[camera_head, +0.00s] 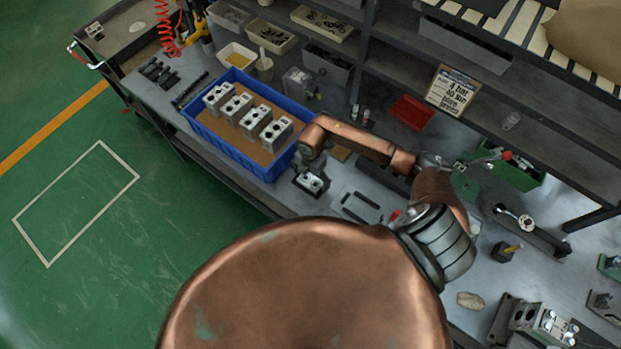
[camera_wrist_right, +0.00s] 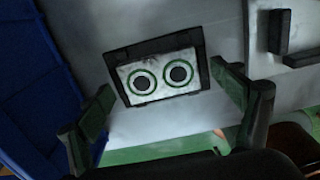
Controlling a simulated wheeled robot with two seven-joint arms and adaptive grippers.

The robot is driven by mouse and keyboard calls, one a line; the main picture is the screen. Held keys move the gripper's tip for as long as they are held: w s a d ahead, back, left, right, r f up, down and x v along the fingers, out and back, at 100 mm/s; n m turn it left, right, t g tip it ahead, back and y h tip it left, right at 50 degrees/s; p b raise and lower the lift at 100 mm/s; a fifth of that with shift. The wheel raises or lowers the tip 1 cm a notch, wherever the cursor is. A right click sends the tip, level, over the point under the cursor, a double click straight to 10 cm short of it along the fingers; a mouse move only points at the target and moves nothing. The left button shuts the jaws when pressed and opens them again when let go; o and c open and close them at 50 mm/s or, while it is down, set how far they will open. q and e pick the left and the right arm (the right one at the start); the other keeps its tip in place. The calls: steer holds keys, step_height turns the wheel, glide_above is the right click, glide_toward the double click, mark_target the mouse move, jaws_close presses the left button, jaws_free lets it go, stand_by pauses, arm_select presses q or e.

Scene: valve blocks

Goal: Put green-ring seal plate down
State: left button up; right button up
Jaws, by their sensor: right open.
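The green-ring seal plate (camera_wrist_right: 162,78) is a pale block with two dark holes, each circled by a green ring. It lies in a dark rectangular holder (camera_wrist_right: 122,58) on the grey bench, and it also shows small in the head view (camera_head: 311,182). My right gripper (camera_wrist_right: 162,84) is open, with one finger on each side of the holder and plate. A gap shows between each finger and the plate. In the head view the right gripper (camera_head: 309,167) is small and partly hidden by its arm. My left gripper is not in view.
A blue crate (camera_head: 199,126) with several grey valve blocks (camera_head: 255,122) stands left of the holder, its wall close by in the wrist view. Black bars (camera_head: 360,205) lie to the right. A red bin (camera_head: 411,112) and shelves stand behind.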

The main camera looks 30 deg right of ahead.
mark_target(310, 181)
step_height(310, 181, up, 12)
steer(key=b, duration=0.1)
stand_by(0.5)
steer(key=shift+a+f, duration=0.1)
steer(key=shift+a, duration=0.05)
